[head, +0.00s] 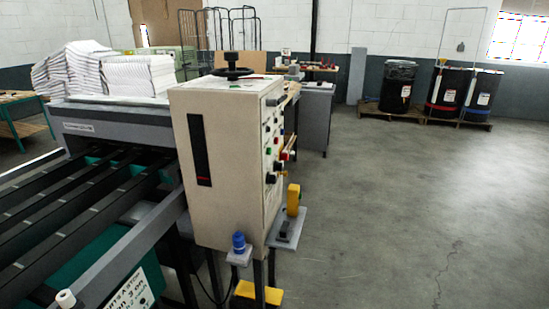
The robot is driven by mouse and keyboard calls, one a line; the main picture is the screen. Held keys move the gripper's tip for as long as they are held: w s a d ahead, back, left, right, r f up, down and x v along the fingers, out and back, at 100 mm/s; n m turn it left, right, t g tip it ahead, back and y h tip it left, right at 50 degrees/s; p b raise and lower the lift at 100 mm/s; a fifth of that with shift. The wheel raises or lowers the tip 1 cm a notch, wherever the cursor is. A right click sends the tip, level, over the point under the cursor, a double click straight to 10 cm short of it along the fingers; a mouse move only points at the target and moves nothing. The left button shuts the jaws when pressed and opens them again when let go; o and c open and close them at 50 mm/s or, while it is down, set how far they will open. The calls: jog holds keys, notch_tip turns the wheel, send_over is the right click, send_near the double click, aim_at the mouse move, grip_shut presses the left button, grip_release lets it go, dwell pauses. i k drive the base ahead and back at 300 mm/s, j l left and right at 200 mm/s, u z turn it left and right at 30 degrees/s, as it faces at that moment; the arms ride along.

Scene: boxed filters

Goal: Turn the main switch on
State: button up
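A beige control cabinet (217,170) stands in the middle of the head view. Its right side is a panel (271,160) with several small buttons and knobs, seen at a steep angle. A black knob (270,178) sits low at the panel's near edge, and a red and yellow control (287,155) sticks out to the right. I cannot tell which of them is the main switch or how it is set. My gripper is not in view.
A blue-capped part (239,242) and a yellow part (293,199) stand on small ledges below. A machine bed with dark rails (85,200) fills the left. Drums (398,87) stand far right. The floor (400,210) is clear.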

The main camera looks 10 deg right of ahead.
aim_at(283, 156)
jog(key=i+l, duration=0.75)
